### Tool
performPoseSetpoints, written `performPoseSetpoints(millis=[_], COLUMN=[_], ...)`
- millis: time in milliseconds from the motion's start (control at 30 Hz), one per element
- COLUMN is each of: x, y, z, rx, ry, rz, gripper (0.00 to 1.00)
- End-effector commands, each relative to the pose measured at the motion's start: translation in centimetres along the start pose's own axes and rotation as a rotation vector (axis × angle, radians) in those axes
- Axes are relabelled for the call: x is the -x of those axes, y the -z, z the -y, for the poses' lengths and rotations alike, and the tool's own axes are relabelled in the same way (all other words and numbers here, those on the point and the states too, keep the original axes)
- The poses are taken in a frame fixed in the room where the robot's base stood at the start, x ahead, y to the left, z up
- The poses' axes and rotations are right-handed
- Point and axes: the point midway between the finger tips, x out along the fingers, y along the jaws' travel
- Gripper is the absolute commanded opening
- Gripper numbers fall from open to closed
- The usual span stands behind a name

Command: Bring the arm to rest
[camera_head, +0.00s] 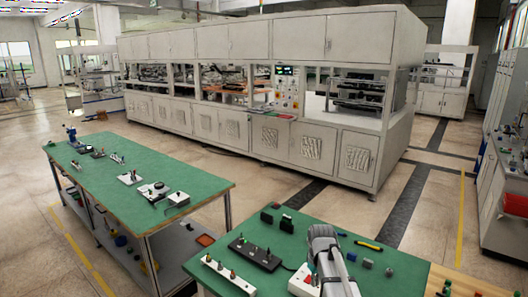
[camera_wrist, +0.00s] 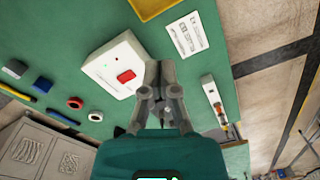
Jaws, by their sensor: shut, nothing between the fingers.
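My gripper (camera_wrist: 159,72) shows in the wrist view with its grey fingers together and nothing between them. It is over the green table top (camera_wrist: 75,40), beside a white box with a red button (camera_wrist: 105,60). I cannot tell its exact height above the table. In the head view my silver arm reaches over the near green table (camera_head: 210,262) at the bottom; the gripper itself cannot be made out there. The white box (camera_head: 301,284) shows just left of the arm, partly cut off by it.
The near table also holds a black rack (camera_head: 255,253), a white rack (camera_head: 228,276) and a yellow-handled tool (camera_head: 368,245). The wrist view shows a white card (camera_wrist: 187,37), a yellow tray edge (camera_wrist: 148,8) and a red ring (camera_wrist: 75,103). Another green table (camera_head: 110,150) stands left, with open floor between.

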Motion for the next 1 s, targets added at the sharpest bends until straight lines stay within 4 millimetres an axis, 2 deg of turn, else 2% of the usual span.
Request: performPoseSetpoints(millis=[33, 200, 300, 400, 533, 1000], x=[-0.1, -0.3, -0.4, -0.4, -0.5, -0.5], y=[-3.1, -8.7, -10.9, -12.2, -12.8, -12.7], z=[1.6, 4.4, 5.5, 6.2, 6.5, 6.4], rx=[-0.061, -0.265, -0.355, -0.414, -0.448, -0.451], ry=[-0.005, -0.020, -0.025, -0.029, -0.031, -0.030], rz=[-0.003, -0.013, -0.018, -0.022, -0.025, -0.025], gripper=[0.00, 0.00, 0.00, 0.00, 0.00, 0.00])
